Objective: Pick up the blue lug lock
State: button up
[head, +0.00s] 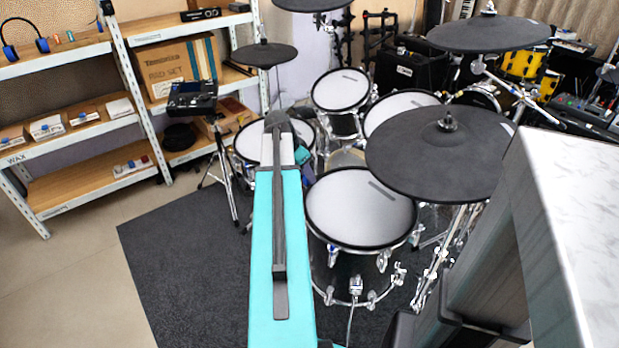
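I cannot pick out a blue lug lock with certainty. The front drum (360,207) has metal lugs around its shell, and some look bluish, but they are too small to tell apart. My teal arm (262,250) reaches forward through the middle of the head view, left of the front drum, and covers part of the drums behind it. I cannot make out my gripper or its fingertips.
A large black cymbal (440,153) hangs over the right side of the front drum. Wooden shelves (100,175) stand at the left with boxes and small items. Dark carpet (185,265) left of my arm is clear. A white-topped block (580,215) fills the right edge.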

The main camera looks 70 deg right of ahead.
grip_shut()
dwell(0.3)
jog(key=shift+s+r, duration=0.1)
jog(key=shift+r, duration=1.3)
jog(key=w+a+r, duration=0.1)
jog(key=w+a, duration=0.3)
jog(key=a, duration=0.3)
jog(key=w+a+r, duration=0.1)
jog(key=w+a, duration=0.2)
jog(key=a, duration=0.4)
jog(key=shift+w+p, duration=0.4)
jog(key=shift+p, duration=0.05)
jog(key=shift+a+r, duration=0.1)
